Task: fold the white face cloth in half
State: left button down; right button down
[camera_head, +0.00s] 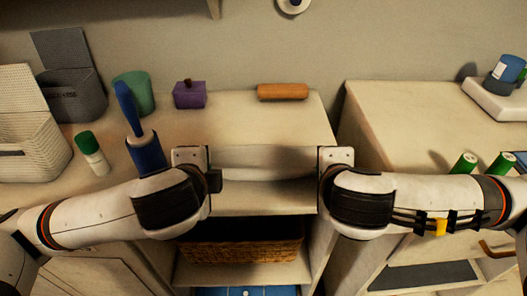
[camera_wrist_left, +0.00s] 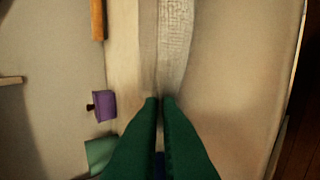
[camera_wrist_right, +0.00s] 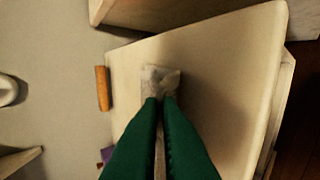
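The white face cloth (camera_head: 262,160) spans between my two grippers at the front of the pale counter, stretched as a band with a faint sag. In the left wrist view the cloth (camera_wrist_left: 174,45) runs away from the fingertips as a narrow textured strip. In the right wrist view only a short, bunched part of the cloth (camera_wrist_right: 160,80) shows at the fingertips. My left gripper (camera_wrist_left: 160,98) has its green fingers shut on one end. My right gripper (camera_wrist_right: 160,98) is shut on the other end. The arms partly hide both grips in the head view.
A green-capped bottle (camera_head: 92,153), a blue brush (camera_head: 127,108) and a white basket (camera_head: 32,146) are at the left. A wicker basket (camera_head: 240,250) sits on the shelf below.

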pick_arm(q)
jog(key=shift+s+f, duration=0.15)
jog(key=shift+s, duration=0.1)
pick_arm(e)
jog(key=shift+s+f, duration=0.15)
jog(key=shift+s, duration=0.1)
pick_arm(q)
jog(key=c, duration=1.3)
grip_release()
pick_arm(e)
jog(key=c, duration=1.3)
grip_release()
pick_arm(q)
jog(key=r, duration=0.3)
jog(key=s+r, duration=0.1)
jog(key=r, duration=0.2)
jog(key=s+r, duration=0.1)
jog(key=r, duration=0.2)
pick_arm(e)
jog(key=r, duration=0.3)
jog(key=s+r, duration=0.1)
jog(key=r, duration=0.2)
jog(key=s+r, duration=0.1)
jog(key=r, duration=0.2)
